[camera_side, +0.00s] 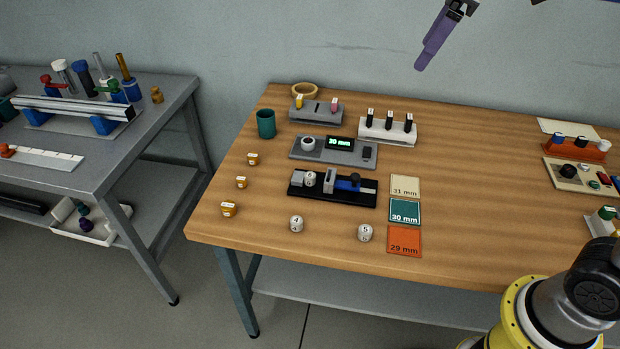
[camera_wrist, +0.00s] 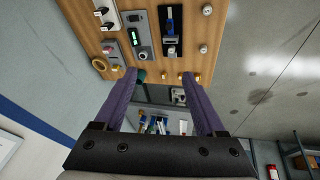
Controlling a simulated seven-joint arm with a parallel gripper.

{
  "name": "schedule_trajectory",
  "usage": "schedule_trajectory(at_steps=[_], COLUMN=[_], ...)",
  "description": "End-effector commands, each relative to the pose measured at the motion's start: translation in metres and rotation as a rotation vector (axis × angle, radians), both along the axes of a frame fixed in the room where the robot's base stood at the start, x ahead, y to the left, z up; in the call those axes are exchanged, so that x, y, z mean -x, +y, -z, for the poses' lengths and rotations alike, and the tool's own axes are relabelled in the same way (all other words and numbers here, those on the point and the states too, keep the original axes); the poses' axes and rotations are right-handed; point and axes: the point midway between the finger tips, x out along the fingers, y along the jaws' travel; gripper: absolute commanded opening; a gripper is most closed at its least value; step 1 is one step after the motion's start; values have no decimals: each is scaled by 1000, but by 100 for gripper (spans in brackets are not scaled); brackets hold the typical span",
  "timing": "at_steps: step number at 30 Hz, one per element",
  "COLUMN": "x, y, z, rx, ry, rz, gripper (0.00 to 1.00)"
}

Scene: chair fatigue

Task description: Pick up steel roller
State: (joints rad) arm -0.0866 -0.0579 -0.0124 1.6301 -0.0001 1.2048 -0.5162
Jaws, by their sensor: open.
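My gripper (camera_wrist: 158,76) is open and empty, with two purple fingers spread apart in the wrist view. In the side view a purple finger (camera_side: 434,48) shows high above the back of the bench, well apart from everything on it. Two pale grey numbered rollers stand near the front edge: one marked 4 (camera_side: 296,224) and one marked 5 (camera_side: 365,233). A similar roller (camera_side: 310,179) sits in the black measuring fixture (camera_side: 345,198), its mark hard to read. Which of these is the named steel roller I cannot tell.
Colour cards, including a teal 30 mm card (camera_side: 405,211), lie right of the fixture. A grey display unit (camera_side: 315,155), a white stand with black pegs (camera_side: 388,133) and a green cup (camera_side: 266,124) stand behind. Several brass pieces (camera_side: 229,209) line the left.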

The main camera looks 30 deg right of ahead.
Motion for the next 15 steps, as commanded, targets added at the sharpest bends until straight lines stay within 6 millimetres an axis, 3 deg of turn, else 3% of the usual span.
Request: schedule_trajectory(at_steps=[1,8,15], x=[-23,-105,-171], y=[7,37,73], z=[6,49,131], rx=[9,44,66], ry=[24,117,226], rz=[-30,-150,-232], gripper=[72,72,72])
